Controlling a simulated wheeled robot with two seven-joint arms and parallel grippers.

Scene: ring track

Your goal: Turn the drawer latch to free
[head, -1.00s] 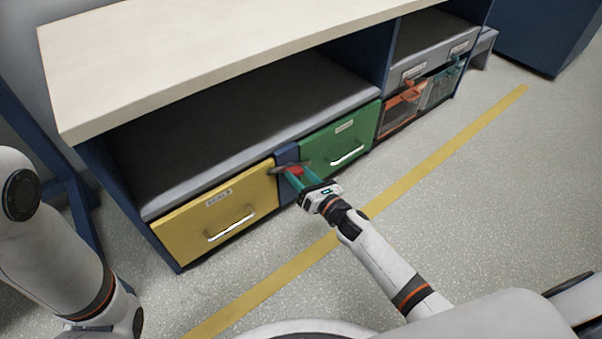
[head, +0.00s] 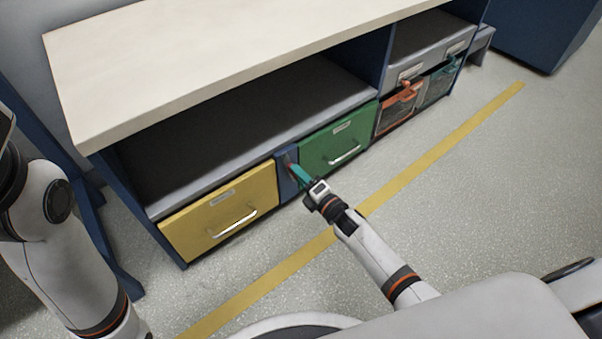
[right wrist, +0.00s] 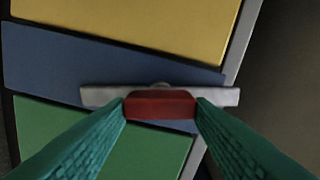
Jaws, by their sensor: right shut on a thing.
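The drawer latch is a grey bar (right wrist: 100,96) with a red grip (right wrist: 161,106), on the blue post (head: 286,181) between the yellow drawer (head: 205,222) and the green drawer (head: 325,155). In the right wrist view the bar lies nearly along the post, at a slight angle. My right gripper (head: 292,168) is shut on the red grip, with one teal finger on each side. In the head view the gripper mostly hides the latch. Both drawers look closed. My left arm shows at the left edge of the head view; its gripper is out of frame.
A pale worktop (head: 240,65) overhangs the dark open shelf (head: 240,130) above the drawers. Orange (head: 398,108) and teal (head: 440,85) bins stand further right. A yellow floor line (head: 440,155) crosses the clear grey floor.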

